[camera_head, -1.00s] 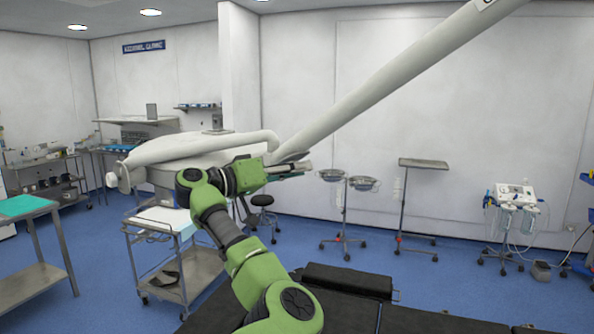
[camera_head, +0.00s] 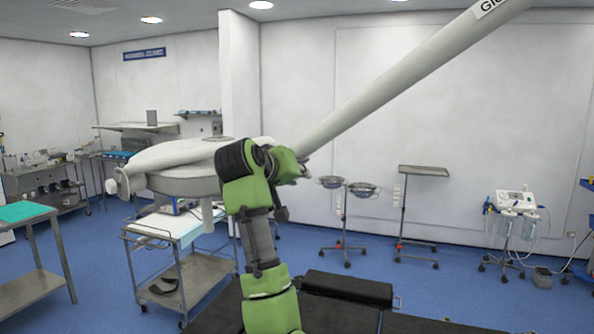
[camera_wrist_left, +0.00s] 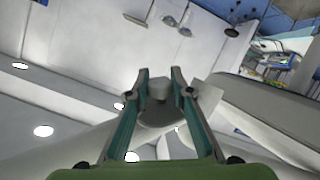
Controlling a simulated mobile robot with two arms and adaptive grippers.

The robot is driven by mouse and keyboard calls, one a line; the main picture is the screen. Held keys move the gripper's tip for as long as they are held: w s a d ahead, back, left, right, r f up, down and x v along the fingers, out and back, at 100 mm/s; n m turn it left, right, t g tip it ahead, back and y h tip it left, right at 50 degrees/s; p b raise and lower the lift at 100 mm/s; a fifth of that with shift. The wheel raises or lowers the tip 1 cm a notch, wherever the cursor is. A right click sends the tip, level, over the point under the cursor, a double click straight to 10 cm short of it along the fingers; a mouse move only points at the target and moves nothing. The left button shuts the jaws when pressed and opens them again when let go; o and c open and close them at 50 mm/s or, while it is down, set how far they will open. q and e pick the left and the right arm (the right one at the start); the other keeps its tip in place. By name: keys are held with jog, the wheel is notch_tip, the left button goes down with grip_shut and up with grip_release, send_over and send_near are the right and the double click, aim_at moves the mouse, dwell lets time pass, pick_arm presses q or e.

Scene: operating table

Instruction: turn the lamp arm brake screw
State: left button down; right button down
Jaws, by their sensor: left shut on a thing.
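The lamp arm (camera_head: 400,88) is a long pale tube. It slopes from the upper right down to the lamp joint at the picture's middle. The round white lamp head (camera_head: 180,183) hangs left of that joint. My left gripper (camera_wrist_left: 159,82) shows in the left wrist view with its two fingers closed on a small grey cylindrical knob, the brake screw (camera_wrist_left: 158,92). In the head view my left wrist is at the lamp joint and hides the screw and most of the fingers. My right gripper is not in view.
A steel trolley (camera_head: 196,272) stands below the lamp head. A black-padded operating table (camera_head: 345,288) lies in front. Basin stands (camera_head: 345,220), a tray stand (camera_head: 423,171) and a medical device on a stand (camera_head: 516,201) are at the back. Blue floor between them is free.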

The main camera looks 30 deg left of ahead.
pick_arm(q)
jog(key=shift+r+n+g+y+p, duration=0.2)
jog(key=shift+n+g+y+p, duration=0.7)
jog(key=shift+y+p, duration=0.35)
jog(key=shift+f+g+y+p, duration=0.1)
jog(key=shift+g+y+p, duration=0.2)
jog(key=shift+y+p, duration=0.1)
jog(key=shift+n, duration=0.3)
jog(key=c, duration=1.8)
grip_release()
jog(key=shift+o, duration=0.2)
jog(key=v, duration=1.2)
